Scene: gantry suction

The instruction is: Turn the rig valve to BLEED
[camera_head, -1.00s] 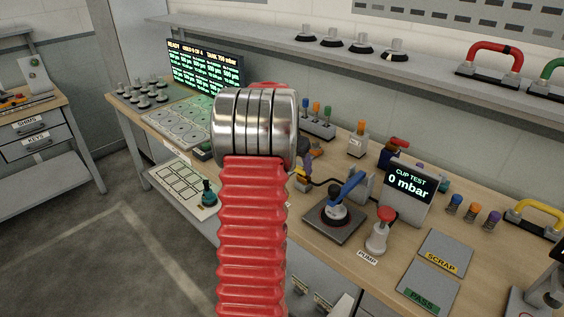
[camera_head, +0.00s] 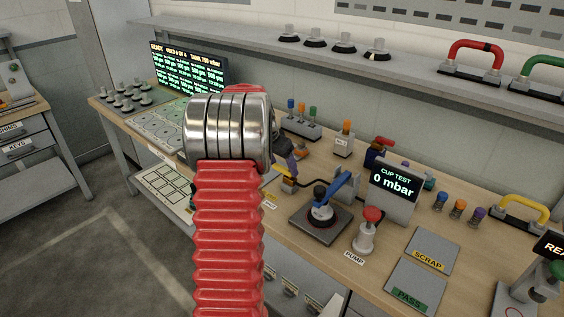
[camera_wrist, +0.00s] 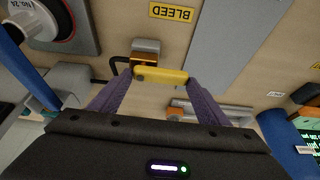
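The rig valve's yellow handle (camera_wrist: 160,76) lies crosswise between my fingertips in the wrist view. It sits beside a small grey and orange block (camera_wrist: 146,52). The BLEED label (camera_wrist: 171,12) is at the top, upside down, beyond the handle. My gripper (camera_wrist: 159,80) has its two purple fingers apart, one near each end of the handle. Contact cannot be made out. In the head view my arm's large red and metal link covers much of the middle, and the gripper (camera_head: 289,163) shows only partly behind it, over the bench.
A CUP TEST display (camera_head: 393,192) reads 0 mbar. A blue-levered cup stand (camera_head: 321,212) and a red-topped pump (camera_head: 366,232) stand right of my gripper. SCRAP (camera_head: 432,250) and PASS (camera_head: 414,287) plates lie at the front right. A shelf (camera_head: 250,39) runs behind.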

